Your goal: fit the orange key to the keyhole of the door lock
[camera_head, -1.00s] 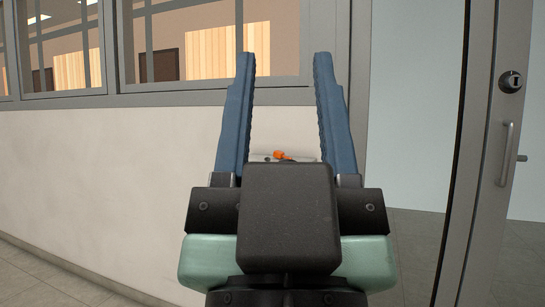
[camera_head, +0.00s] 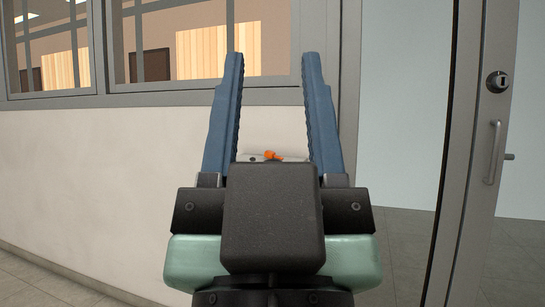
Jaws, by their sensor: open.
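My gripper (camera_head: 272,70) is open, with its two blue fingers spread apart in the middle of the view. The orange key (camera_head: 270,155) shows as a small shape in the gap between the fingers, beyond the dark gripper body. It lies on a pale grey surface (camera_head: 245,157), and its lower part is hidden by the gripper body. I cannot tell the distance between key and fingers. The door lock (camera_head: 498,82) is a round dark fitting on the grey door frame at the upper right, well apart from my gripper.
Tiled floor (camera_head: 405,240) shows at the lower right.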

